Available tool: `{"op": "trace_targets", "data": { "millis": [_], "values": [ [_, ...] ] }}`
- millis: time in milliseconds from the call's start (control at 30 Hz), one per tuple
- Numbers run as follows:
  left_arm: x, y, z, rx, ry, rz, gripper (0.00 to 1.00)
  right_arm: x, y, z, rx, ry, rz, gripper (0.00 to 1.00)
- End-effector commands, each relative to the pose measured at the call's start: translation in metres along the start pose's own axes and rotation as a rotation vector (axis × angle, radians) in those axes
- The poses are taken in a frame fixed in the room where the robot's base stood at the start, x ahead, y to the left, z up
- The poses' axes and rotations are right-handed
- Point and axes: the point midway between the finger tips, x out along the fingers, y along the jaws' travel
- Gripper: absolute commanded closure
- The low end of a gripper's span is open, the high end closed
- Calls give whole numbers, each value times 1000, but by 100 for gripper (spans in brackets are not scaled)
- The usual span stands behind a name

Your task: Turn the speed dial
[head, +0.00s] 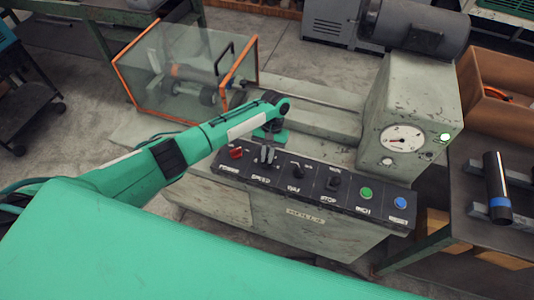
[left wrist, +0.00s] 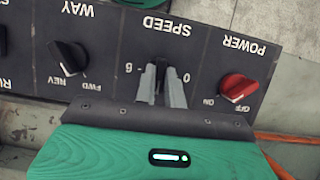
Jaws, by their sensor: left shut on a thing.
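The dark control panel (head: 310,190) runs along the front of the grey machine. My left gripper (head: 267,155) reaches down to it at the SPEED label. In the left wrist view, where the labels are upside down, its two grey fingers (left wrist: 160,92) are shut on the speed dial (left wrist: 160,68). Only a dark sliver of the dial shows between them, so its pointer cannot be read. A 0 mark lies right of the fingers and another numeral lies left. My right gripper is not in view.
A red power knob (left wrist: 238,87) sits close beside the fingers, and the black WAY knob (left wrist: 68,58) on the other side. Green (head: 366,193) and blue (head: 400,203) buttons are farther right. A glass guard (head: 190,75) with orange edges stands behind my arm.

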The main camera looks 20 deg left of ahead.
Motion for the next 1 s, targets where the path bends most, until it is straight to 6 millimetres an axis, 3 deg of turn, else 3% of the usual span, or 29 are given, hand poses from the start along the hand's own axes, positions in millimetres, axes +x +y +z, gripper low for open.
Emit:
{"op": "trace_targets", "data": {
  "millis": [1000],
  "values": [
    [-2, 5, 3, 892, 3, -371, 100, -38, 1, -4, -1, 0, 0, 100]
  ]
}}
